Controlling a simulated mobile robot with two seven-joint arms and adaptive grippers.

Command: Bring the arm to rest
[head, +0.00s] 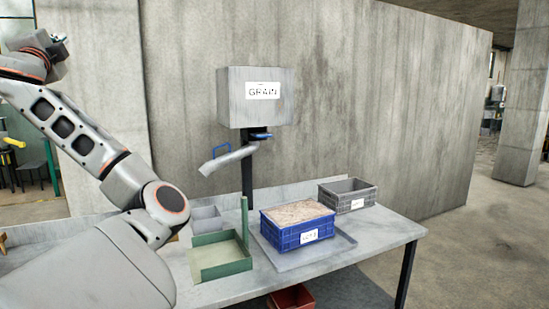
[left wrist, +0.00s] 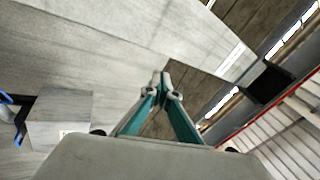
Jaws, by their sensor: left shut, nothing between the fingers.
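My left arm (head: 100,145) is raised at the left of the head view, bent at the elbow, with its wrist high at the upper left edge. My left gripper (left wrist: 162,80) shows in the left wrist view with its two green fingers together at the tips, shut and empty. It points at the concrete wall and the ceiling, away from the table. Its fingers are not clear in the head view. My right gripper is not in view.
A grey table (head: 375,240) holds a blue crate (head: 283,239) full of grain on a grey tray (head: 345,240), a grey crate (head: 361,202) and a green open tray (head: 222,270). A grey GRAIN hopper (head: 225,100) with a chute (head: 226,159) stands behind. A red bin (head: 291,299) is below.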

